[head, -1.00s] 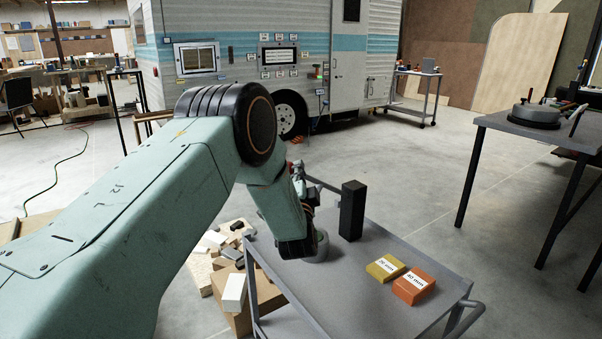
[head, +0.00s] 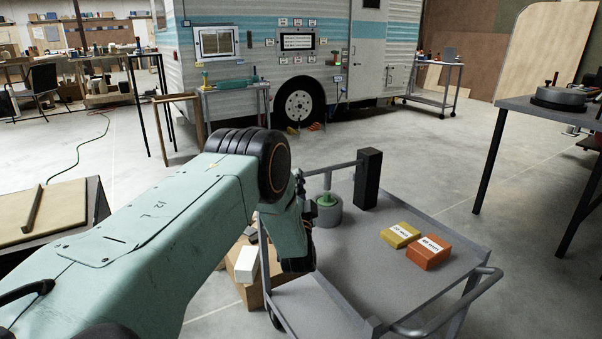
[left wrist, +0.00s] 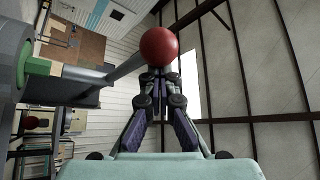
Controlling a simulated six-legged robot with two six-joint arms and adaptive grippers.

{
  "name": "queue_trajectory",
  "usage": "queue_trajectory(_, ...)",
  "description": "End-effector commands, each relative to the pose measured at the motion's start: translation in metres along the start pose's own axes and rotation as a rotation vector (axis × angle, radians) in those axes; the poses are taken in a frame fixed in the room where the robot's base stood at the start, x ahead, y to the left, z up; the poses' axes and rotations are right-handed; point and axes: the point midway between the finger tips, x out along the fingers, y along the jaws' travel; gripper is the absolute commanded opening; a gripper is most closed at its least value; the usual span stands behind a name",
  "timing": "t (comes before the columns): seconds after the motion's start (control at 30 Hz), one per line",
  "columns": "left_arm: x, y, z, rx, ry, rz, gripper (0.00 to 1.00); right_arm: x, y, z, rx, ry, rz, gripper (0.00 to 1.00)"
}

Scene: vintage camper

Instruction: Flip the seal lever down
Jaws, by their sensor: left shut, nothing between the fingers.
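A tool with a black upright post (head: 368,180) stands on the grey cart (head: 440,258). A grey bar (head: 343,167) runs left from the post, above a grey cylinder with a green top (head: 327,208). In the left wrist view the green-ringed cylinder (left wrist: 38,67) is at the left edge, and a grey rod (left wrist: 105,76) slants to a red ball knob (left wrist: 159,45). My left gripper (left wrist: 161,74) is shut and empty, its tips close to the knob; I cannot tell whether they touch. In the head view my arm hides the knob and fingers.
A yellow block (head: 400,235) and an orange block (head: 429,251) lie on the cart, right of the post. A cardboard box (head: 250,285) with a white block stands left of the cart. A dark-topped table (head: 535,118) is at right. The camper (head: 300,65) stands behind, with open floor between.

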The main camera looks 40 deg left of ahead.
Motion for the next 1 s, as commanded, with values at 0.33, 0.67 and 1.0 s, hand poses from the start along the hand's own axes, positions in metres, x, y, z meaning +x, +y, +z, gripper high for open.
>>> queue_trajectory(0.33, -0.009, 0.01, 0.011, 0.002, -0.007, 0.002, 0.0, 0.006, 0.0, 0.0, 0.0, 0.0, 0.0, 0.0)
queue_trajectory(0.67, -0.012, 0.012, 0.013, 0.005, -0.012, 0.007, 0.0, 0.006, 0.0, 0.0, 0.0, 0.0, 0.0, 0.0)
queue_trajectory(1.0, -0.003, 0.003, 0.002, 0.005, -0.01, 0.005, 0.0, -0.004, 0.0, 0.0, 0.0, 0.0, 0.0, 0.0)
